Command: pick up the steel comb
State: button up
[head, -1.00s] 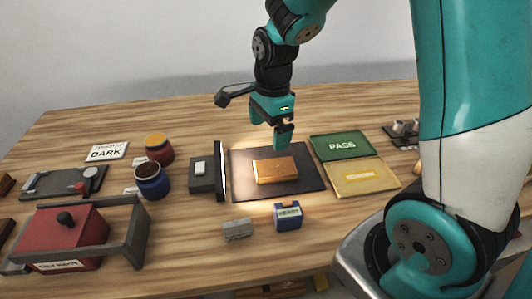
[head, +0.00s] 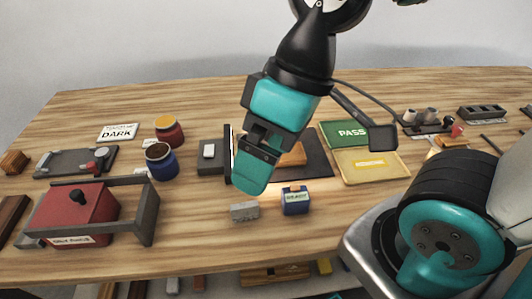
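A small grey metal-looking block (head: 245,211) lies on the wooden table in front of the dark mat, just left of a small blue labelled block. It may be the steel comb, but its teeth are too small to make out. My gripper (head: 252,178) points down above and behind this grey block, apart from it in the picture. The gripper hides part of the dark mat and of the orange-brown block (head: 293,156) on it. Only one broad teal finger face shows clearly, so its opening is hidden.
The blue block (head: 295,200) stands close to the right of the grey piece. A black upright panel (head: 228,154) stands behind. Green PASS (head: 344,134) and yellow (head: 368,165) trays lie right; a red box (head: 80,212) and jars (head: 162,161) stand left. The front table strip is clear.

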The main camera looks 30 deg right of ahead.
aim_at(247, 211)
jog(key=z, duration=2.65)
jog(key=k, duration=0.95)
jog(key=u, duration=1.9)
